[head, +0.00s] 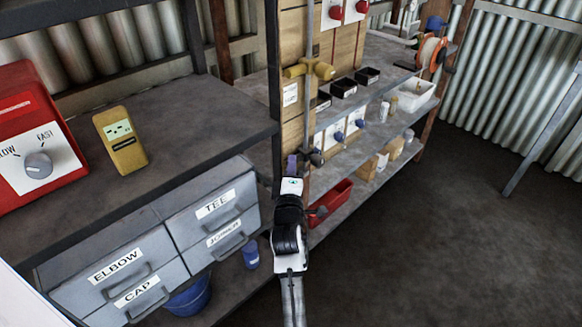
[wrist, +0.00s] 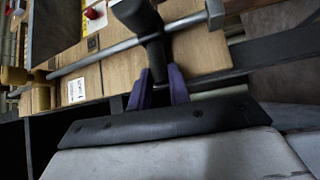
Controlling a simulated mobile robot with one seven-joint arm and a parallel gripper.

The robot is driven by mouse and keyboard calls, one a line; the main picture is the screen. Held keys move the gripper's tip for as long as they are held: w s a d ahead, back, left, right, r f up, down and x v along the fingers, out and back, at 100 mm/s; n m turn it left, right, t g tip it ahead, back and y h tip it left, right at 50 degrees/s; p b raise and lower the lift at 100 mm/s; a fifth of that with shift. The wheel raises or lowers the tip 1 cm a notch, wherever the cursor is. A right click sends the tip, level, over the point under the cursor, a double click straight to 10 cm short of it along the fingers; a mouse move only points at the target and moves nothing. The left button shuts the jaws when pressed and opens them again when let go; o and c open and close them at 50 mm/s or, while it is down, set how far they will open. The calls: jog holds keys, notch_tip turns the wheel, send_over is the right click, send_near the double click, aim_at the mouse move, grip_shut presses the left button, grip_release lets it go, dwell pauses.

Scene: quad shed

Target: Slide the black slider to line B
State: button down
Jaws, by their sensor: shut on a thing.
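The black slider (wrist: 138,14) sits on a grey metal rod (wrist: 98,51) in front of a wooden board. My gripper (wrist: 160,90) has purple fingers, one on each side of the slider's dark handle, and is shut on it. In the head view my gripper (head: 292,166) is at the lower end of the upright rod (head: 311,110), with the black slider (head: 315,157) just right of the fingers. A yellow slider (head: 308,69) sits higher on the same rod. A white label (head: 290,94) is on the board below it; its text is too small to read.
A dark shelf post (head: 273,60) stands close left of the board. A bench with a red control box (head: 38,140), a yellow meter (head: 120,141) and labelled drawers (head: 215,220) is at left. Shelves with bins (head: 343,87) are behind. The floor (head: 460,230) at right is clear.

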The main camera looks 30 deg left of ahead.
jog(key=shift+y, duration=0.3)
notch_tip(320, 180, up, 12)
jog(key=p, duration=0.9)
jog(key=c, duration=1.4)
grip_release()
jog(key=shift+f, duration=0.15)
jog(key=shift+o, duration=0.5)
jog(key=shift+f, duration=0.15)
